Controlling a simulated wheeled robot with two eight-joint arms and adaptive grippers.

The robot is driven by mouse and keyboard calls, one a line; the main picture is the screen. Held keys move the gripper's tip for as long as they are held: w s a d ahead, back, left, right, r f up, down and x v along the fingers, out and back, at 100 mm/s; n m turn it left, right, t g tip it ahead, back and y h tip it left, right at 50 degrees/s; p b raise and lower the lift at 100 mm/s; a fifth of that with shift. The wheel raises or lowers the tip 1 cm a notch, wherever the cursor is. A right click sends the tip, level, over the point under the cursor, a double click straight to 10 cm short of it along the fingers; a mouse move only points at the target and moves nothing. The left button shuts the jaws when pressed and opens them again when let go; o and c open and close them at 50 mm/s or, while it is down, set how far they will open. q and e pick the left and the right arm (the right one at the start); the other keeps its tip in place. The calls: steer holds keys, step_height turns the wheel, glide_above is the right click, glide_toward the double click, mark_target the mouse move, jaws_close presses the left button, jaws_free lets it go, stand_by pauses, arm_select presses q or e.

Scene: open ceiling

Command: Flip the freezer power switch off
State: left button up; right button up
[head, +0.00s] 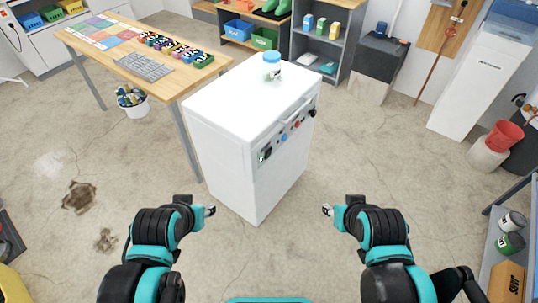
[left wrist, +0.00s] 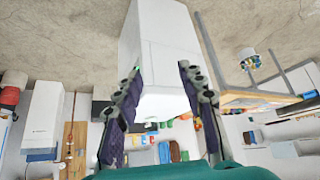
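A white waist-high cabinet (head: 236,115), which looks like the freezer, stands in front of me. Its front face, turned to the right, carries a grey control panel (head: 291,126) with a handle above it and small black, blue and red controls. The power switch's position is too small to read. The cabinet also shows upside down in the left wrist view (left wrist: 160,30), beyond my left gripper (left wrist: 160,68), whose fingers are spread and empty. In the head view both grippers are low, apart from the cabinet: left at its left, right (head: 327,210) at its right, fingers too small to judge.
A blue-lidded jar (head: 272,66) stands on the cabinet top. A wooden table (head: 181,79) is close on the left, with a bucket (head: 133,104) beneath. Shelves line the back. A white labelled box (head: 480,88) stands at right. The floor right of the cabinet is clear.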

arm_select(q)
steer(key=c, duration=0.5)
steer(key=shift+w+r, duration=0.2)
steer(key=shift+w, duration=0.05)
jaws_close()
steer(key=w+d+m+g+y, duration=0.1)
steer(key=w+d+m, duration=0.2)
steer(key=w+m, duration=0.35)
steer(key=w+d+m+y, duration=0.2)
steer(key=w+d+m, duration=0.15)
steer(key=w, duration=0.55)
steer(key=w+d+m+g+y, duration=0.1)
steer(key=w+d+m, duration=0.3)
steer(key=w, duration=0.4)
steer(key=w+d+f+m+y, duration=0.2)
steer(key=w+d+f+m, duration=0.3)
steer(key=w+d+f, duration=0.35)
steer(key=d+f+m+t+y, duration=0.1)
steer(key=d+f+m+y, duration=0.1)
steer(key=d+f+m, duration=0.4)
steer(key=d+f, duration=0.5)
steer(key=f, duration=0.2)
steer(key=shift+w+d+y, duration=0.15)
steer(key=shift+w+y, duration=0.15)
steer(key=shift+y, duration=0.1)
